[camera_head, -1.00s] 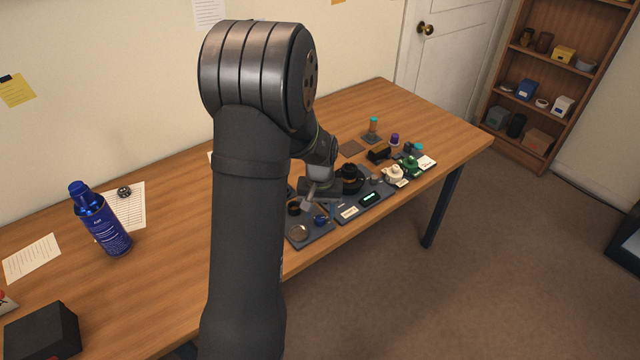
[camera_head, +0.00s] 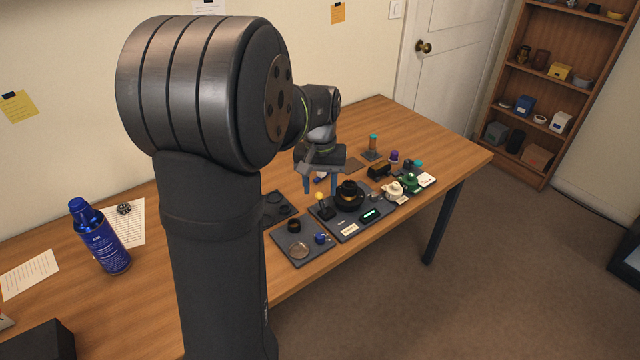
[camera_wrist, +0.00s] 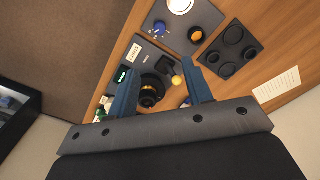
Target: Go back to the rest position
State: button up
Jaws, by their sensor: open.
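My gripper (camera_head: 321,188) is open and empty, raised above the table behind the grey work mat. In the wrist view its two blue-grey fingers (camera_wrist: 160,98) stand wide apart, with nothing held between them. My large arm links cover the left middle of the head view.
Bottles and small parts crowd the right side. A blue spray bottle (camera_head: 100,240) stands at left. Bare wood (camera_head: 400,112) lies at the back.

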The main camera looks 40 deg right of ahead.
aim_at(320, 235)
dwell(0.4)
notch_tip(320, 235, down, 18)
jog(key=shift+r, duration=0.25)
dwell(0.3)
